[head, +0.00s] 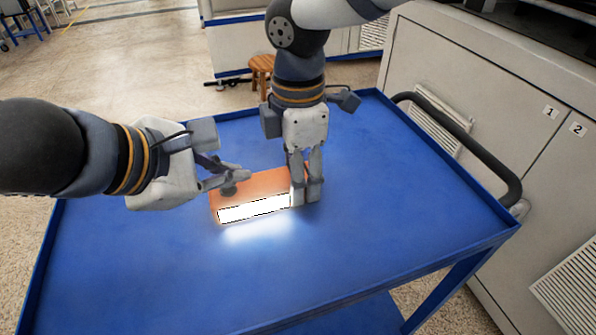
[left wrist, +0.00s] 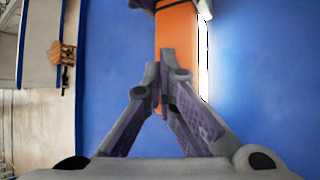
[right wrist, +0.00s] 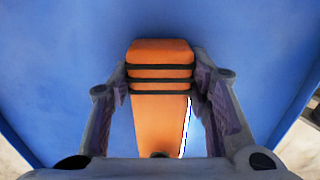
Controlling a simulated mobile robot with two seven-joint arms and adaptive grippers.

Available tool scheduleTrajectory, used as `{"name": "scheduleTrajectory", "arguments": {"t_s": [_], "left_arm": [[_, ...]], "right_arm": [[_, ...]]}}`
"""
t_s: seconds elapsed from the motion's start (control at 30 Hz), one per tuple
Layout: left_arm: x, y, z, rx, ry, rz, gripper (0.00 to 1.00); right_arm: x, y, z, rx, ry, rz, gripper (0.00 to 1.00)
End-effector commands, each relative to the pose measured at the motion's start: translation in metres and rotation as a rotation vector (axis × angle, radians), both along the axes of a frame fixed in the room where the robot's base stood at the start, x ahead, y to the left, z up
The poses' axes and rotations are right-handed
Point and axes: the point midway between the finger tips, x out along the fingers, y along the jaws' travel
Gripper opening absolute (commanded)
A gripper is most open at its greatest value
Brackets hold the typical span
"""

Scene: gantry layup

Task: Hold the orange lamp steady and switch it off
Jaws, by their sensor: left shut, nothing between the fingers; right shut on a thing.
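The orange lamp (head: 262,186) lies on the blue cart top, its long white panel glowing brightly towards the front. My right gripper (head: 307,190) points down and is shut on the lamp's right end; in the right wrist view its fingers stand on both sides of the orange body (right wrist: 160,115) by the black bands. My left gripper (head: 240,175) is shut and empty, its fingertips over the lamp's left part, close to a dark round knob (head: 228,189). In the left wrist view the closed fingertips (left wrist: 172,82) overlap the orange body (left wrist: 177,35); whether they touch it is unclear.
The blue cart top (head: 390,230) is clear around the lamp and has a raised rim. A dark handle (head: 470,150) curves along its right end, beside a grey cabinet (head: 500,90). A wooden stool (head: 261,70) stands on the floor behind.

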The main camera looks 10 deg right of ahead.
Motion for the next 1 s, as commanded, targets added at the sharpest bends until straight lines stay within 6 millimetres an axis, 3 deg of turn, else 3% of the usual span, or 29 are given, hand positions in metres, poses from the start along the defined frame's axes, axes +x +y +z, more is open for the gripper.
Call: {"name": "scheduleTrajectory", "arguments": {"t_s": [0.4,0.87,1.0], "left_arm": [[0.000,0.000,-0.002,0.001,0.001,0.000,0.00],[0.000,0.000,0.010,0.000,0.000,0.000,0.00],[0.001,0.000,0.026,0.002,-0.004,0.002,0.00]], "right_arm": [[0.000,0.000,0.000,0.000,0.000,0.000,0.10],[0.000,0.000,0.000,0.000,0.000,0.000,0.10],[0.000,0.000,0.000,0.000,-0.001,0.000,0.10]]}}
